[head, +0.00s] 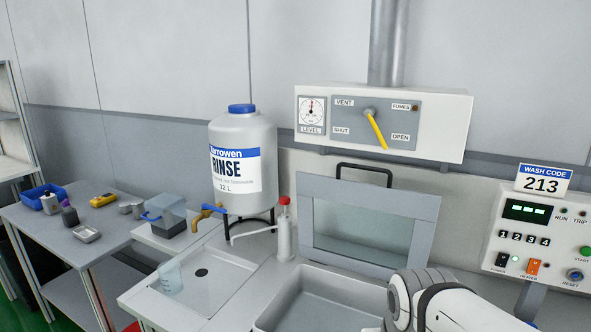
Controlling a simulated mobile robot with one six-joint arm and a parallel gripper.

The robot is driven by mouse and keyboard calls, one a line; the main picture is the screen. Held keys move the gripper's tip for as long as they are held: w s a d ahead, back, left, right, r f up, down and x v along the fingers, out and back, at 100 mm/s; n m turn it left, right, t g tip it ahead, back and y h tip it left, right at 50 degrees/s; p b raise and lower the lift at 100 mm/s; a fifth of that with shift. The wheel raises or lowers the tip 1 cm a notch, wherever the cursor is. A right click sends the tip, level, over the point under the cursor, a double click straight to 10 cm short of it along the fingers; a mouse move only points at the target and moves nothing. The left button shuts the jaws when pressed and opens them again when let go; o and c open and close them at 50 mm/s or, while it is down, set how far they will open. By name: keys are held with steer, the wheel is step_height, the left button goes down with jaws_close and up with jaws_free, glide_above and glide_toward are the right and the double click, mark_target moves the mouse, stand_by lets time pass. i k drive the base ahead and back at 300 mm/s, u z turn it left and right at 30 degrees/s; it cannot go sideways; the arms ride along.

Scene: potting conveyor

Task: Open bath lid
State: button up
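The bath lid (428,212) is a grey frame around a clear pane, with a black bar handle (364,169) on its top edge. It stands raised, leaning near upright, at the back of the bath (262,325). The bath is a grey basin at the bottom centre, and its inside shows in front of the lid. A white and black part of my arm covers the lid's lower right corner and the right side of the bath. My gripper is not in view.
A vent box (450,125) with a yellow lever (377,131) hangs above the lid. A rinse tank (235,140), red-capped bottle (285,235) and sink tray (215,288) stand left. A control panel (560,240) with a 213 sign is right.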

mark_target(424, 208)
steer(key=z, duration=0.1)
steer(key=k, duration=0.5)
steer(key=u, duration=1)
steer(key=k, duration=0.95)
steer(key=z, duration=1.1)
steer(key=i, duration=1)
